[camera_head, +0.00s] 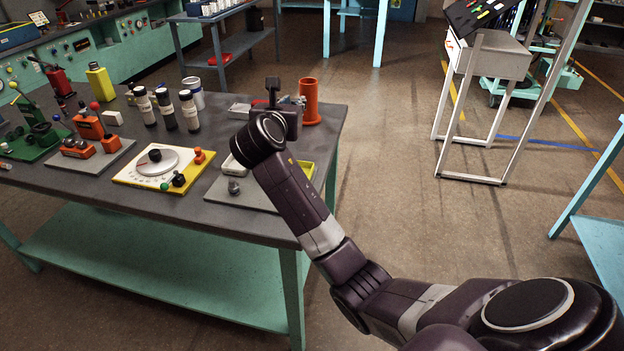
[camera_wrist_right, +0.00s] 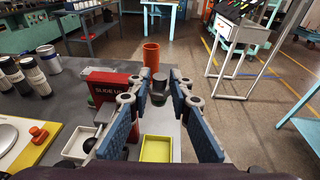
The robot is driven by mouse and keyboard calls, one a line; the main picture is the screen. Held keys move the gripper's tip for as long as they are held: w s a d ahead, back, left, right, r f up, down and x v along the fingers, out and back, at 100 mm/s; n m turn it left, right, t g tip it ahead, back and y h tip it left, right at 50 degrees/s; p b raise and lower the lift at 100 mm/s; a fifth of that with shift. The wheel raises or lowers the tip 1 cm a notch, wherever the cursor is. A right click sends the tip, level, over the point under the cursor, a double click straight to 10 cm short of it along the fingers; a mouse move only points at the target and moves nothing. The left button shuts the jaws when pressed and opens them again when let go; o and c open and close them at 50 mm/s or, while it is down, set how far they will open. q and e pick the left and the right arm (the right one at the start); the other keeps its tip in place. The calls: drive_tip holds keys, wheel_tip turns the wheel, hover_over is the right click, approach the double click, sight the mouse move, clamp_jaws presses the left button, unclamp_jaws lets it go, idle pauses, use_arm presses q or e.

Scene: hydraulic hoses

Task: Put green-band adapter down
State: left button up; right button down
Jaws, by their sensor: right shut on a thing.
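My right gripper (camera_head: 273,106) is over the far right part of the near table. In the wrist view its two blue-padded fingers (camera_wrist_right: 158,98) are closed on a short dark grey cylindrical piece (camera_wrist_right: 159,86), which I take to be the adapter; no green band shows on it. A yellow-green tray (camera_wrist_right: 157,149) lies below and between the fingers, and its edge shows in the head view (camera_head: 306,168). A white tray (camera_wrist_right: 77,143) with a dark round piece sits left of it. My left gripper is not in view.
A red block (camera_wrist_right: 112,85) stands just left of the fingers, and an orange cylinder (camera_head: 310,102) stands upright beyond them. Dark bottles (camera_head: 167,109) and a yellow plate with a dial (camera_head: 137,178) are to the left. Floor is free right of the table.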

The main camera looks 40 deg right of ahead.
drive_tip(key=f, duration=1.4)
drive_tip(key=shift+w+d+f+b, duration=0.15)
drive_tip(key=shift+d+f+b, duration=0.15)
drive_tip(key=shift+f, duration=2.5)
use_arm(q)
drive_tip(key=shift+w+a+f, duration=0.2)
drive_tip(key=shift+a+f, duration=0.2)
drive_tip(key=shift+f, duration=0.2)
use_arm(e)
drive_tip(key=c, duration=1.8)
unclamp_jaws()
drive_tip(key=shift+f, duration=0.1)
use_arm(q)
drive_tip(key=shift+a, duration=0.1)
use_arm(e)
drive_tip(key=shift+o, duration=0.2)
